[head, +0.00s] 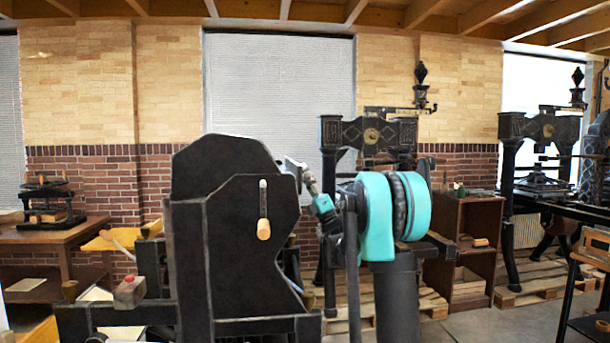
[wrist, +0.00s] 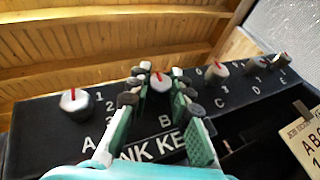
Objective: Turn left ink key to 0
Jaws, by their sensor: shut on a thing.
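The ink keys are a row of round grey knobs with red marks on a black panel (wrist: 30,125), seen in the wrist view. The leftmost ink key (wrist: 74,100) stands above the letter A, clear of my fingers, with its red mark pointing up. Numbers sit to its right. A second ink key (wrist: 160,83), above the letter B, is between my fingertips, its mark pointing up and slightly left. My gripper (wrist: 161,77) is shut on this second key. In the head view my gripper (head: 296,168) is at the right edge of a large black press body (head: 225,210), which hides the keys.
More ink keys (wrist: 217,71) continue to the right, by C, D and E. A card (wrist: 306,140) with letters is at the right edge. In the head view, a wooden table (head: 50,237) stands left and a dark iron press (head: 330,190) stands behind my arm.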

